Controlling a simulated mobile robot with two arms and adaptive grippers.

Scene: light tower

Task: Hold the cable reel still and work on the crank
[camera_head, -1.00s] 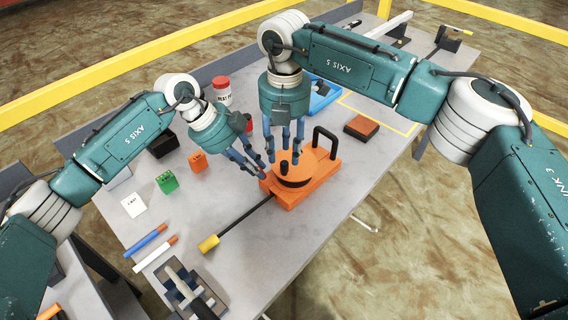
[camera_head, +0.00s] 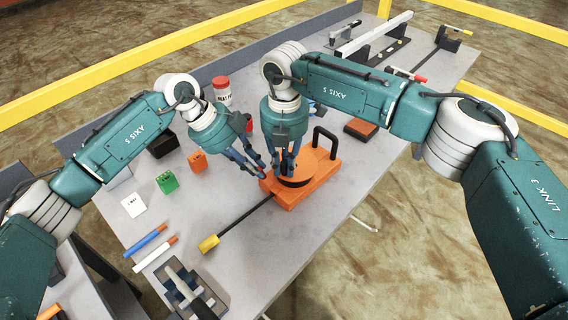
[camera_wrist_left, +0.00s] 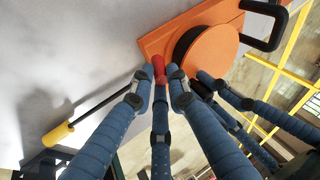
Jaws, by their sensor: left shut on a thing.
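The orange cable reel (camera_head: 323,170) lies on the grey table with its round drum top and a black loop handle (camera_head: 326,142) at its far right. My left gripper (camera_head: 263,172) is at the reel's left corner. In the left wrist view its fingers (camera_wrist_left: 160,85) close around a small red peg (camera_wrist_left: 160,66) at the edge of the orange base (camera_wrist_left: 152,44). My right gripper (camera_head: 287,172) points down over the drum, at the crank. Its fingers hide the crank's dark knob in the head view, and their grip is unclear.
A black rod with a yellow end (camera_head: 209,243) runs from the reel toward the front left. Green (camera_head: 167,182) and orange (camera_head: 197,161) blocks, a red-capped jar (camera_head: 222,90), markers (camera_head: 150,242) and a clamp (camera_head: 186,288) stand around. The table right of the rod is clear.

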